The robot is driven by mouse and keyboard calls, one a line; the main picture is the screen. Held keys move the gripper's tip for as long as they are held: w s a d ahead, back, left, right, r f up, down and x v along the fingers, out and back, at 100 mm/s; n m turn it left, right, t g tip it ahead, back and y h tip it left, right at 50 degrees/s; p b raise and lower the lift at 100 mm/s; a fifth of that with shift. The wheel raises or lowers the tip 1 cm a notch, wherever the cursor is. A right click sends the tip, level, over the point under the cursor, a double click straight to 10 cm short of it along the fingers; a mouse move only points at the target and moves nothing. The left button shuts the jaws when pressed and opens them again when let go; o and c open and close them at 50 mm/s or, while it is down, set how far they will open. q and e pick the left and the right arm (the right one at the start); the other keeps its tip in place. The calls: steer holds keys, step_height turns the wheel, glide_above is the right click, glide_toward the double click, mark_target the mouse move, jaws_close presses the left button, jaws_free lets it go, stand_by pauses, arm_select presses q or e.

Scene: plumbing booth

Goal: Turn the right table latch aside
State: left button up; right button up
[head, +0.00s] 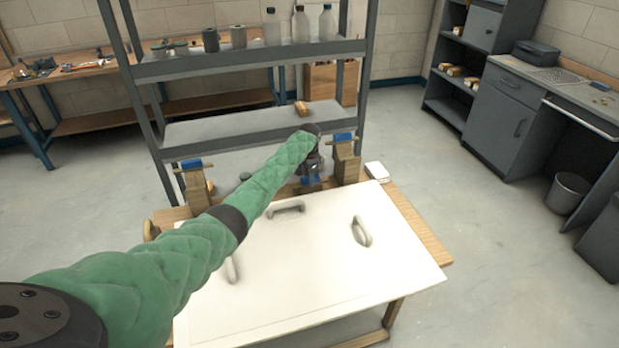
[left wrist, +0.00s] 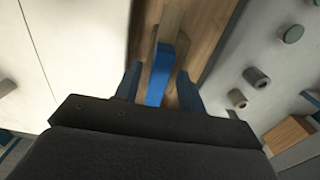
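My left gripper (head: 310,181) is at the far edge of the table, at the end of the green-sleeved arm. In the left wrist view its two dark blue fingers (left wrist: 158,88) stand apart, on either side of a blue bar on a wooden piece, which looks like the latch (left wrist: 157,77). I cannot tell whether the fingers touch it. In the head view the gripper hides much of this spot. A wooden post with a blue top (head: 344,140) stands just right of the gripper, and a similar post (head: 192,184) stands to the left. My right gripper is not in view.
A white panel (head: 310,260) with several handles covers most of the wooden table (head: 420,226). A grey shelf rack (head: 240,125) stands close behind, with bottles and cups on top. A small white box (head: 375,170) lies right of the posts.

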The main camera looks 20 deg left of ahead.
arm_select(q)
steer(key=shift+f, duration=0.1)
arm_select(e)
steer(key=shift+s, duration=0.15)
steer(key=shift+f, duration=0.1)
arm_select(q)
steer(key=shift+r, duration=0.25)
step_height(320, 180, up, 6)
steer(key=shift+f+b, duration=0.1)
steer(key=shift+b, duration=1.15)
steer(key=shift+r, duration=0.75)
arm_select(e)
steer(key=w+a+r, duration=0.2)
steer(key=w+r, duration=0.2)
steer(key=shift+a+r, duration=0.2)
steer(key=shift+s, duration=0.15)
